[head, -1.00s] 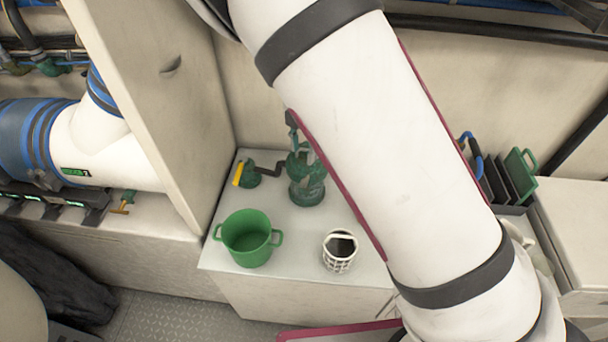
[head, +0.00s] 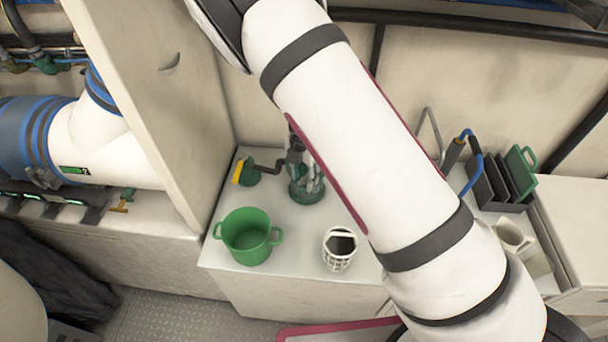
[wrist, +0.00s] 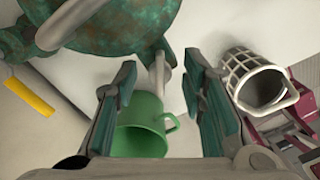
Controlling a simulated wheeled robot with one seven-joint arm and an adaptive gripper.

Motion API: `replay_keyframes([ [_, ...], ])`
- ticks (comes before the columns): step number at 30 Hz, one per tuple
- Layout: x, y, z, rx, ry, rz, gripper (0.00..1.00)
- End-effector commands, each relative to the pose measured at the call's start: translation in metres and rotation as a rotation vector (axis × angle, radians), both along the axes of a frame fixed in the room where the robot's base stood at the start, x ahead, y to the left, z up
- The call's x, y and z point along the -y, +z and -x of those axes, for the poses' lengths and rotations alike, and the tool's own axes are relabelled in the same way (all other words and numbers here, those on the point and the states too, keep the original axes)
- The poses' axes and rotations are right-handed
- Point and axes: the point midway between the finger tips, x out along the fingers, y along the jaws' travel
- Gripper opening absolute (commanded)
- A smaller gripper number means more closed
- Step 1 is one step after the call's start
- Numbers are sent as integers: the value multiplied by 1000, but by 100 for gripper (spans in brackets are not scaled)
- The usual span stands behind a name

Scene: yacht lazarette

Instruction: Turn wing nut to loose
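A green, weathered strainer-like fitting (head: 307,193) stands on the counter; my arm and gripper partly cover it in the head view. In the wrist view its mottled round body (wrist: 110,25) fills the upper left. A small green winged piece with a pale grey stem (wrist: 160,68), which looks like the wing nut, juts from its edge. My gripper (wrist: 163,85) is open, one finger on each side of the stem. I see a gap between both fingers and the stem, and cannot tell whether either touches. In the head view my gripper (head: 298,158) is at the fitting's top.
A green two-handled pot (head: 247,240) and a white mesh basket (head: 339,250) stand in front on the counter. A yellow-handled valve (head: 240,170) joins the fitting by a dark pipe at left. A tall panel (head: 150,100) rises left. A dark rack (head: 500,185) stands right.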

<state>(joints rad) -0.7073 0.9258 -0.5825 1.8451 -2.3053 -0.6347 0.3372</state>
Motion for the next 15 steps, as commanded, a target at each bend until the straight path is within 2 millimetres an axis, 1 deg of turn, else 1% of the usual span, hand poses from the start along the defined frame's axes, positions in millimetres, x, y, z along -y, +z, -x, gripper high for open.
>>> replay_keyframes([
  [1,0,0,0,0,0,0,38],
  [2,0,0,0,0,0,0,33],
  [3,0,0,0,0,0,0,24],
  [5,0,0,0,0,0,0,10],
  [6,0,0,0,0,0,0,1],
  [7,0,0,0,0,0,0,0],
  [12,0,0,0,0,5,0,0],
  [15,0,1,0,-1,50,1,0],
])
